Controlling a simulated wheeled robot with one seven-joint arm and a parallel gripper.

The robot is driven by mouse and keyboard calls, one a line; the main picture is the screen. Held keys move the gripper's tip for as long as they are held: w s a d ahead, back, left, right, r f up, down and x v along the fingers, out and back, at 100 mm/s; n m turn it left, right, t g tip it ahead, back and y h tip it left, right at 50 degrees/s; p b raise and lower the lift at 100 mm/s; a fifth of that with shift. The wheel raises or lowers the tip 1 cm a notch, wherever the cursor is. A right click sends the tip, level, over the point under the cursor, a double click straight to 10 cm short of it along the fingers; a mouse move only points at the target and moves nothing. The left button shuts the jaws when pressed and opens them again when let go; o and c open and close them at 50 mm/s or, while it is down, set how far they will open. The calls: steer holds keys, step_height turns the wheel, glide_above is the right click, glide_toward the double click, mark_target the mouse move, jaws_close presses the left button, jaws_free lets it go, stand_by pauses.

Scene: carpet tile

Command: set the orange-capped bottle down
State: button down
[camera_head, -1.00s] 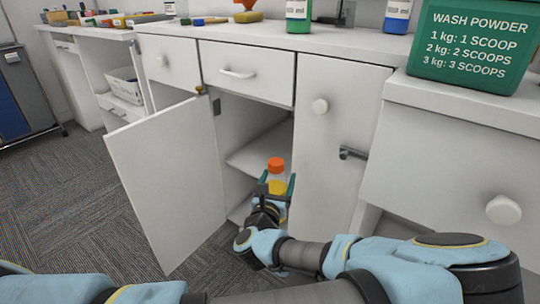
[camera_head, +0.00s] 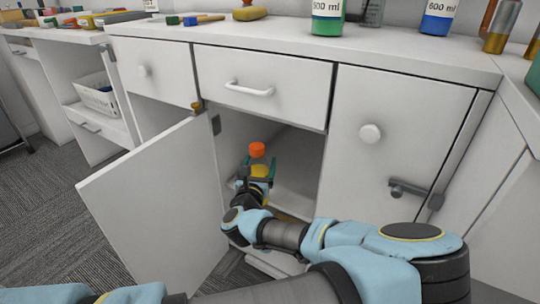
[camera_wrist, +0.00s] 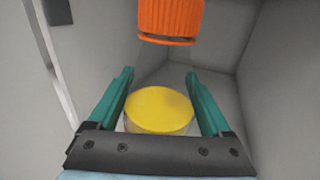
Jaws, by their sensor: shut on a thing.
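The orange-capped bottle (camera_head: 257,151) is upright, with yellow contents low in its clear body. My gripper (camera_head: 258,183) is shut on the bottle's body, below the cap, at the open cupboard in the head view. In the wrist view, the orange cap (camera_wrist: 170,20) is at the top. The yellow contents (camera_wrist: 160,110) show between the two green fingers of my gripper (camera_wrist: 160,95). The bottle's base is hidden behind my gripper and arm, so I cannot tell whether it touches a surface.
The cupboard door (camera_head: 155,215) stands open on the left. The cupboard's shelf (camera_head: 302,195) has bare room to the right of the bottle. A closed drawer (camera_head: 262,85) is above the opening. A closed door (camera_head: 395,150) with a round knob is to the right. Bottles stand on the counter (camera_head: 300,45).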

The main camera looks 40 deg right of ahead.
steer(key=f+x, duration=0.3)
steer(key=x, duration=1.1)
steer(key=shift+f, duration=0.2)
steer(key=shift+f+b, duration=0.15)
steer(key=shift+b, duration=0.35)
jaws_free()
steer(key=shift+a, duration=0.1)
